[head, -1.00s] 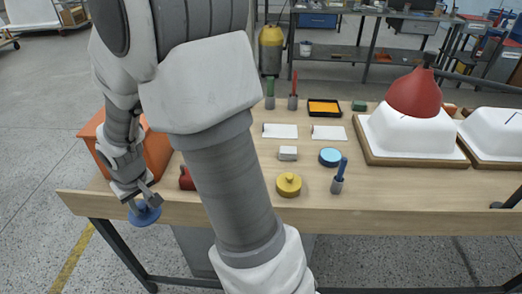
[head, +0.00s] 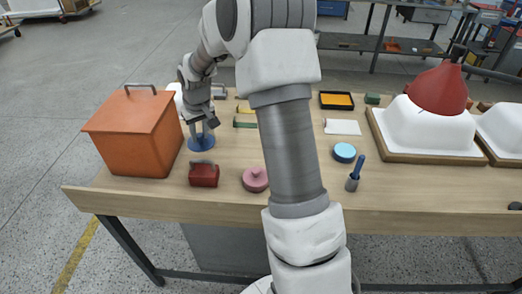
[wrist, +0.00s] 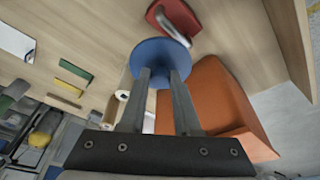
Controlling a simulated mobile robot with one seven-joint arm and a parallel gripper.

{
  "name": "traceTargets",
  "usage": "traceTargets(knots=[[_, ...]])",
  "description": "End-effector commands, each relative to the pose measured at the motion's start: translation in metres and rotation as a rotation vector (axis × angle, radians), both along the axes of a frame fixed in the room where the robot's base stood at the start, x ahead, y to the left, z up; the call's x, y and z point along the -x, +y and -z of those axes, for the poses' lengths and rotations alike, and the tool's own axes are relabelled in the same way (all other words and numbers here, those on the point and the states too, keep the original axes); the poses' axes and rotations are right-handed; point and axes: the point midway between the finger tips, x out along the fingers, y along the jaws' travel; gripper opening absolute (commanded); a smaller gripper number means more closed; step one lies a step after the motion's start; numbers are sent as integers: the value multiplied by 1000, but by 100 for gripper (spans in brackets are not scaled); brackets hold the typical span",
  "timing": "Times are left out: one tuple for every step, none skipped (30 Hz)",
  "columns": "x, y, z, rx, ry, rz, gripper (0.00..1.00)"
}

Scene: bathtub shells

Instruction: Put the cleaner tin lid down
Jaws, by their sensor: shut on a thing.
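The cleaner tin lid, which I take to be the blue round disc (head: 201,143), is held by its stem in my gripper (head: 204,120). It is over the left part of the workbench, between the orange bin and my arm. In the wrist view the blue disc (wrist: 160,52) lies across the ends of my gripper's two fingers (wrist: 160,78), which are shut on its stem. I cannot tell whether the disc touches the bench top.
An orange lidded bin (head: 132,135) stands close on the left. A dark red block with a handle (head: 204,174) and a pink knobbed disc (head: 255,179) lie in front. A light blue round tin (head: 344,152) and white tubs (head: 432,131) are to the right.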

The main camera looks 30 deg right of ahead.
Motion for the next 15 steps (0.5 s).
traceTargets(knots=[[-13,-10,2,-2,0,5,0],[-19,-16,1,-1,-1,5,0],[-28,-24,1,-2,-1,6,0],[-34,-30,2,-2,-1,6,0],[-40,-36,2,-2,-1,7,0],[-48,-45,2,-1,-1,9,0],[-53,-51,3,-1,-1,9,0],[-59,-58,3,-2,-1,11,0],[-65,-67,4,-3,-1,13,0],[-70,-74,4,-2,-1,14,0],[-75,-81,5,-2,0,16,0],[-80,-91,6,-2,0,17,0],[-85,-98,6,-2,-1,19,0],[-88,-106,7,-3,0,22,0],[-93,-116,8,-3,-1,24,0]])
